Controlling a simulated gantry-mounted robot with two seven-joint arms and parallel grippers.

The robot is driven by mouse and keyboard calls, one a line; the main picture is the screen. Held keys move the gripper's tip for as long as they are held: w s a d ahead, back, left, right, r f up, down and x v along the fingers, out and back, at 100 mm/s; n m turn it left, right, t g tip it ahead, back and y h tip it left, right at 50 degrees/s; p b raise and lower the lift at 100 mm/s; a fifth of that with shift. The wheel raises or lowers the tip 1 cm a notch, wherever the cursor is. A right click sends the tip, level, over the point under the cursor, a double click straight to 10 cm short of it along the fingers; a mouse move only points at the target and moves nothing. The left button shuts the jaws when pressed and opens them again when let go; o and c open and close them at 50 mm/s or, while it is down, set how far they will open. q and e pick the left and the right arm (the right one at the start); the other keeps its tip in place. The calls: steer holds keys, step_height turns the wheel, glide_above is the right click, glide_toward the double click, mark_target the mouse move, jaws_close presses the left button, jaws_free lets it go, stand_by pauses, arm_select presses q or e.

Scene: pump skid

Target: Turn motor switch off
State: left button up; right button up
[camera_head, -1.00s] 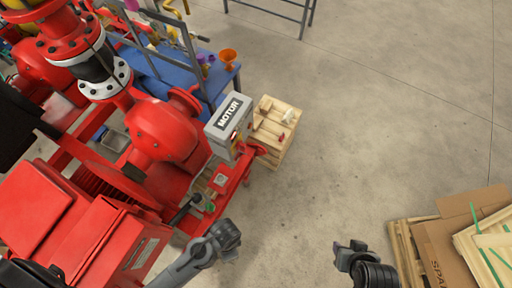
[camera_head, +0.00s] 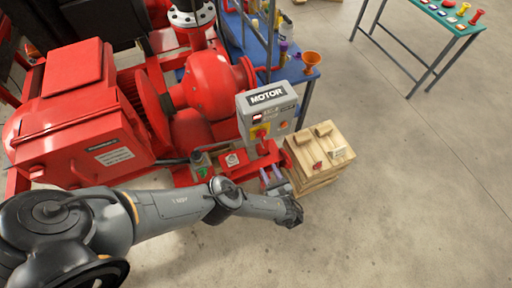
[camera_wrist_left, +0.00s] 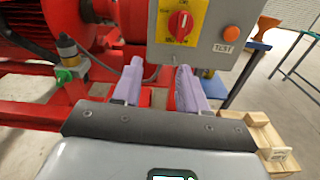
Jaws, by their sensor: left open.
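The grey motor control box (camera_head: 268,107), labelled MOTOR, stands on the red pump skid. Its rotary switch (camera_head: 260,131) is a red knob on a yellow plate at the box's lower left. In the left wrist view the red knob (camera_wrist_left: 181,22) shows large at the top, its pointer mark roughly upright. My left gripper (camera_head: 269,175) is open and empty, just below the box in the head view. In the left wrist view its two pale purple fingers (camera_wrist_left: 156,72) point toward the box, below the knob and apart from it. My right gripper is out of view.
A TEST button (camera_wrist_left: 231,34) sits right of the knob. A wooden crate (camera_head: 318,175) stands right of the box. The blue table (camera_head: 303,98) is behind, with an orange funnel (camera_head: 311,60). A green-topped table (camera_head: 449,20) stands at the far right. The floor at right is clear.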

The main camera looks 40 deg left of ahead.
arm_select(q)
glide_toward(264, 138)
steer(key=shift+n, duration=0.4)
steer(key=b+x, duration=0.1)
steer(key=x, duration=0.7)
steer(key=shift+w+a+r+b, duration=0.1)
steer(key=shift+w+a+b, duration=0.1)
steer(key=shift+b, duration=0.1)
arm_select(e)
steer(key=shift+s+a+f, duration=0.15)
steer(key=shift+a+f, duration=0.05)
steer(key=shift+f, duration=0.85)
arm_select(q)
jaws_close()
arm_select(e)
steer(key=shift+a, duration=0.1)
